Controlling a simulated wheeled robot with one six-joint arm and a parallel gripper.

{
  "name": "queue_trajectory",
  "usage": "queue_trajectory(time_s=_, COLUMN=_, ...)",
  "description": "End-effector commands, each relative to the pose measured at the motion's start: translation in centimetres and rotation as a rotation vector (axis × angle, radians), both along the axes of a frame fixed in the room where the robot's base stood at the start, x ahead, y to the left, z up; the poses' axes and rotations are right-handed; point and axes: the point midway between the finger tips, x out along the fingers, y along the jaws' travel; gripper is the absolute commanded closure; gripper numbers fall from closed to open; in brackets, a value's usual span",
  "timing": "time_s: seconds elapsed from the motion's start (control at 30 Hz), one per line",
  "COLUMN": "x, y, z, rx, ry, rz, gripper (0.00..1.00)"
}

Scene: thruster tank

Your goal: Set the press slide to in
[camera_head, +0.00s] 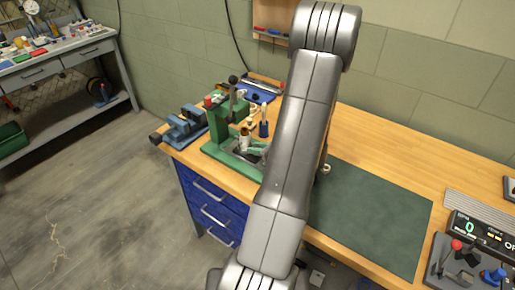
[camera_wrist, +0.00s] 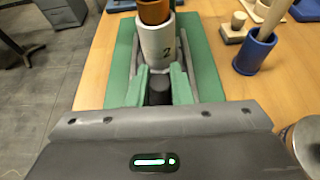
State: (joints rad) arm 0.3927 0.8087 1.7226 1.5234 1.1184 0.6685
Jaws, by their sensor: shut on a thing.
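The green press (camera_head: 219,128) stands on the left end of the wooden workbench. Its green base (camera_wrist: 206,68) shows in the wrist view. A pale cylinder marked 2 (camera_wrist: 158,45) with a copper-coloured piece (camera_wrist: 153,11) on top stands upright on the slide, between grey rails (camera_wrist: 133,52). My gripper (camera_wrist: 160,76) has its two pale green fingers on either side of a dark knob (camera_wrist: 158,92) in front of the cylinder, and it is shut on this knob. In the head view, my arm hides part of the press's right side.
A blue cup (camera_wrist: 254,52) holding a wooden-handled tool stands right of the press. A blue vise (camera_head: 185,125) is left of it. A dark green mat (camera_head: 370,215) lies clear on the bench. A control panel (camera_head: 470,262) is at the far right.

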Motion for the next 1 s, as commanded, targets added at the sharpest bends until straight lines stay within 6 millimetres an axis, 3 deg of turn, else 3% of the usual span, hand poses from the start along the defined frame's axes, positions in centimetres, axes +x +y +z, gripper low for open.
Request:
queue_trajectory(time_s=0.17, x=0.5, y=0.7, z=-0.1, rx=-0.001, ry=-0.002, rz=0.002, gripper=1.00)
queue_trajectory(time_s=0.4, x=2.3, y=3.2, z=0.0, rx=-0.002, ry=-0.003, rz=0.002, gripper=1.00)
queue_trajectory(time_s=0.67, x=2.5, y=3.3, z=0.1, rx=0.001, ry=-0.002, rz=-0.001, gripper=1.00)
queue_trajectory(time_s=0.7, x=2.5, y=3.4, z=0.1, rx=0.001, ry=-0.002, rz=-0.001, gripper=0.77)
queue_trajectory(time_s=0.8, x=2.5, y=3.3, z=0.1, rx=0.001, ry=-0.002, rz=-0.001, gripper=0.59)
queue_trajectory(time_s=1.0, x=2.4, y=3.3, z=0.1, rx=0.000, ry=-0.001, rz=0.000, gripper=0.59)
